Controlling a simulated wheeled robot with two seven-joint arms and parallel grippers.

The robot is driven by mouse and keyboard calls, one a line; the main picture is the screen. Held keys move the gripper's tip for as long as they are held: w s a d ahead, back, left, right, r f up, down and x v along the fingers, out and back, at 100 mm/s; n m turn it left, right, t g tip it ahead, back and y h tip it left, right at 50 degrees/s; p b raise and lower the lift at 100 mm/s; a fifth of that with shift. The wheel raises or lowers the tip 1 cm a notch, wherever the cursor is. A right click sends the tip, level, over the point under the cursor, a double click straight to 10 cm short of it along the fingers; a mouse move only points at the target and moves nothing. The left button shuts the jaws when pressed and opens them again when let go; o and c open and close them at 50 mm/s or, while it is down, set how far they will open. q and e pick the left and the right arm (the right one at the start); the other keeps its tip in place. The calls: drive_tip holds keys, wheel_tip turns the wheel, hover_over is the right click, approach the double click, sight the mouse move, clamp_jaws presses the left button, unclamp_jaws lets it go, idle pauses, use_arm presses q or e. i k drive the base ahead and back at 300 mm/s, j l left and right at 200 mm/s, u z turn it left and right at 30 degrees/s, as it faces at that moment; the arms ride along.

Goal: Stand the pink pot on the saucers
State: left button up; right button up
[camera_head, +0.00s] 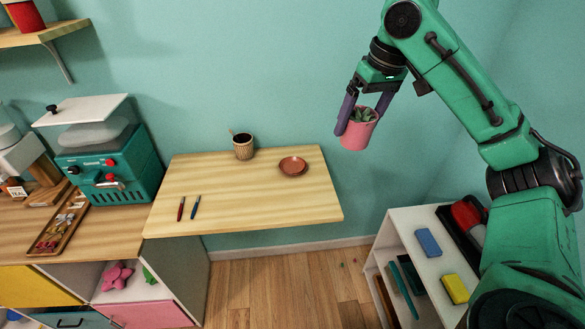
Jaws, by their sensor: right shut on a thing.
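The pink pot (357,136) holds a small green plant and hangs in the air to the right of the wooden wall table. My right gripper (358,117) is shut on the pink pot, with one purple finger on each side of it. The saucers (292,167) are reddish brown and lie at the back right of the table (240,212). They look stacked, but I cannot tell how many there are. The pot is apart from them, higher and to their right. My left gripper is not in view.
A ribbed cup (243,146) with a stick stands at the table's back edge. A red pen (181,208) and a blue pen (195,207) lie at the left. The table's middle and front right are clear. A white shelf (408,228) stands at the lower right.

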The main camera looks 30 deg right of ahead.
sight(292, 167)
drive_tip(key=i, duration=1)
